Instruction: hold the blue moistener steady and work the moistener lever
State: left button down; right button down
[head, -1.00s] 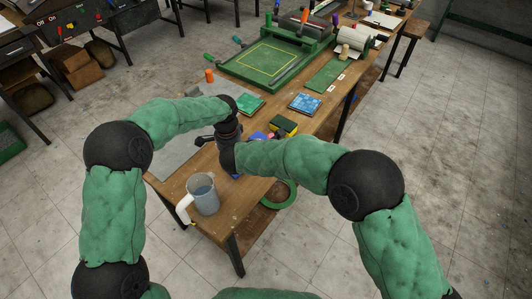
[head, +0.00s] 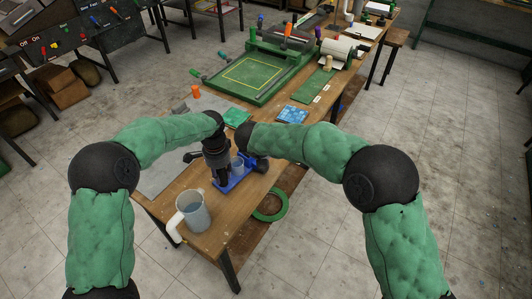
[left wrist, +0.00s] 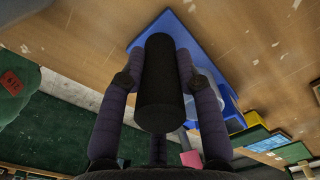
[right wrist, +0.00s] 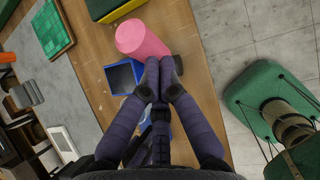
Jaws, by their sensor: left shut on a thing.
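The blue moistener (head: 236,182) stands on the table in front of me. It shows as a blue base in the left wrist view (left wrist: 205,45) and as an open blue box in the right wrist view (right wrist: 124,78). My left gripper (head: 221,177) is shut around an upright black cylinder (left wrist: 160,85) over the blue base. A pink cylinder (right wrist: 143,40) lies just beyond the fingertips of my right gripper (right wrist: 159,68). Those fingers are together with nothing visible between them; whether they touch the pink cylinder is unclear. I cannot make out which part is the lever.
A grey jug (head: 193,212) with a white handle stands at the near table edge. Green (head: 237,117) and blue (head: 292,114) mosaic sheets lie behind the arms. A green framed board (head: 255,75) is farther back. A green ring (head: 271,205) is below the table's right edge.

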dwell(0.4)
jog(key=v, duration=1.3)
jog(key=shift+s+d, duration=0.2)
jog(key=shift+s, duration=0.05)
pick_arm(q)
jog(key=c, duration=0.8)
grip_release()
pick_arm(e)
jog(key=shift+f, duration=0.1)
